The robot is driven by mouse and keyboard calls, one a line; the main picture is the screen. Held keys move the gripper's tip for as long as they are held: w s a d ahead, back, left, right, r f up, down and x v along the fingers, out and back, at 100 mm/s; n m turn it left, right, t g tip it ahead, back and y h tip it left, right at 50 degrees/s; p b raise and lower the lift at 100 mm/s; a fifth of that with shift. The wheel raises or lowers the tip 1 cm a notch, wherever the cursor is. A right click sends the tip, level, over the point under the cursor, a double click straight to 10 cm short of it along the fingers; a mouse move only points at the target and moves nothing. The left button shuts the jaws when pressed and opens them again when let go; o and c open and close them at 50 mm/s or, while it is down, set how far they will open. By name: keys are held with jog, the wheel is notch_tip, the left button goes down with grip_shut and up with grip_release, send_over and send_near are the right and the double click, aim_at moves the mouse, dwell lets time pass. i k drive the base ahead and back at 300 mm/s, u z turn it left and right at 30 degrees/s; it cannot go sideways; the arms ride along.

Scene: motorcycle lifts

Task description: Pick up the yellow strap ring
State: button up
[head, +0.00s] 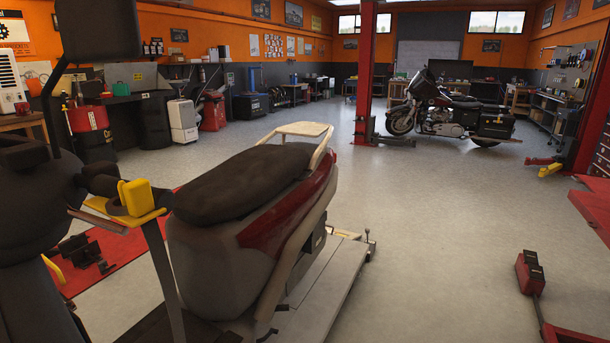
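A small yellow piece (136,197) shows at the left, beside a dark grip-like part of the scooter's front. It looks like a thick block or loop; I cannot tell for certain that it is the strap ring. It is at the top of a grey upright post, by a flat yellow-edged plate (100,207). A second, thin curved yellow piece (53,269) is lower, at the left, near the red lift surface; its shape is partly hidden by dark parts. My gripper is not in view.
A scooter with a dark seat (240,182) and pale rear rack (305,129) fills the left foreground on a lift platform (325,290). A red control box (530,272) stands at the right near a red lift (595,215). Grey floor (430,230) between them is mostly clear.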

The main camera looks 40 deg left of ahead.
aim_at(139, 200)
jog(key=z, duration=0.75)
jog(key=k, duration=0.85)
jog(key=u, duration=1.85)
